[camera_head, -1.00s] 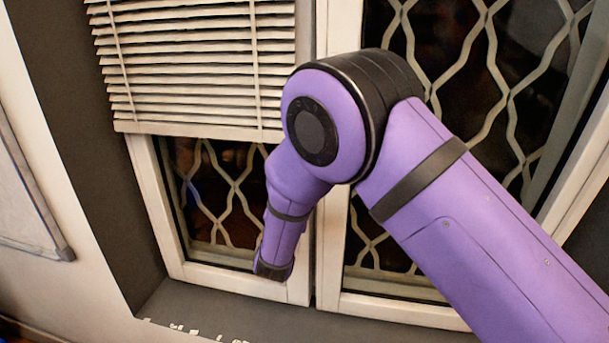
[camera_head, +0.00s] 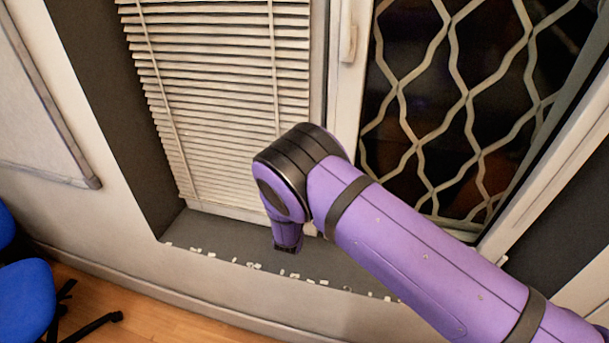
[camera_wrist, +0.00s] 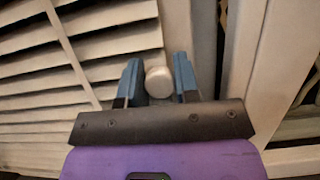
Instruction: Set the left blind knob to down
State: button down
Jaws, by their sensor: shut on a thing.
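The left blind (camera_head: 225,110) is a slatted cream blind covering the left window nearly down to the sill. It also fills the left of the wrist view (camera_wrist: 40,75). The left blind knob (camera_wrist: 158,82) is a small pale round knob at the blind's right side. My gripper (camera_wrist: 158,64) has its two blue fingers on either side of the knob and is shut on it. In the head view the fingers and the knob are hidden by my purple arm.
The dark sill (camera_head: 225,243) runs below, with small white bits along its front edge. The right window (camera_head: 450,110) has a lattice grille and no lowered blind. A blue chair (camera_head: 25,300) stands at lower left. A whiteboard (camera_head: 40,110) hangs at left.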

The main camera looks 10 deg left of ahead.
jog(key=shift+s+f, duration=0.1)
jog(key=shift+f, duration=0.2)
jog(key=c, duration=1.1)
grip_release()
jog(key=shift+o, duration=1.1)
jog(key=v, duration=1)
jog(key=shift+s, duration=0.35)
jog(key=shift+f, duration=0.1)
